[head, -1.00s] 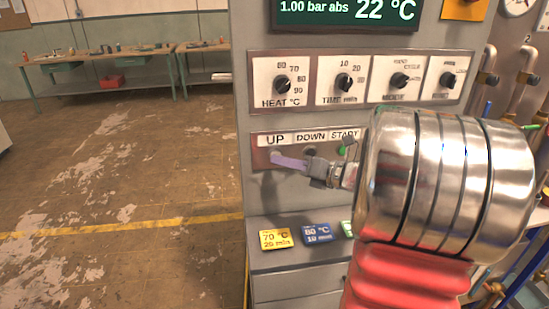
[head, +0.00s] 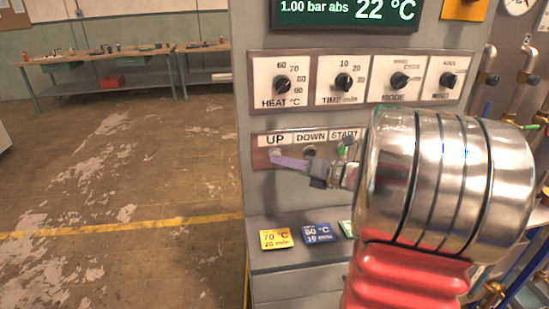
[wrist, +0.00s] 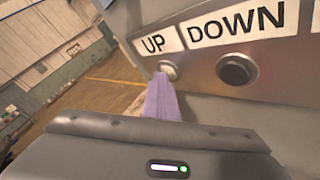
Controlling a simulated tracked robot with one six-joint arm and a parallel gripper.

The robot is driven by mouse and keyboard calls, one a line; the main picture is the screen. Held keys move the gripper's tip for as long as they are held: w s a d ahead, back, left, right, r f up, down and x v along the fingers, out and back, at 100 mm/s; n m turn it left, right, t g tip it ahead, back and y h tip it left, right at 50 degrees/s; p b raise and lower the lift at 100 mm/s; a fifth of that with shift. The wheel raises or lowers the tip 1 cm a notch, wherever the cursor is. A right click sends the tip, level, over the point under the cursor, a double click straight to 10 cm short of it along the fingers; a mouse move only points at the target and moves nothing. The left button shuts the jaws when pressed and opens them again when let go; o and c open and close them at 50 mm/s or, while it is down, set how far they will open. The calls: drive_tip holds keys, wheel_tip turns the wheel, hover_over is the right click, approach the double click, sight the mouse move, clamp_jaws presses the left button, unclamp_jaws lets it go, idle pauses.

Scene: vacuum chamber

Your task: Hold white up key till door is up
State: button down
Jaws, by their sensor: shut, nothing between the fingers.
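The white UP key (wrist: 168,70) sits below its UP label on the control panel. In the wrist view the tip of my gripper's purple fingers (wrist: 163,98) is at the key's lower edge and covers part of it. In the head view my gripper (head: 278,160) is shut and empty, with its tip at the UP key (head: 275,152). Whether the key is pressed in cannot be told. The dark DOWN key (wrist: 237,69) is to the right, clear of the fingers. The door is not in view.
The green START key (head: 342,150) is right of DOWN, partly behind my arm. Several dials (head: 282,85) and a display (head: 345,10) reading 1.00 bar abs and 22 °C are above. Yellow (head: 275,239) and blue (head: 318,233) cards lie on the ledge below. The floor at left is open.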

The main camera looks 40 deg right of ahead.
drive_tip(key=shift+s, duration=0.1)
idle(0.3)
drive_tip(key=shift+s+a, duration=0.35)
drive_tip(key=shift+s, duration=0.3)
drive_tip(key=s, duration=0.1)
drive_tip(key=s+a, duration=0.1)
drive_tip(key=s, duration=0.1)
drive_tip(key=s+a, duration=0.1)
drive_tip(key=shift+s+a, duration=0.1)
drive_tip(key=shift+s, duration=0.15)
idle(0.4)
idle(0.5)
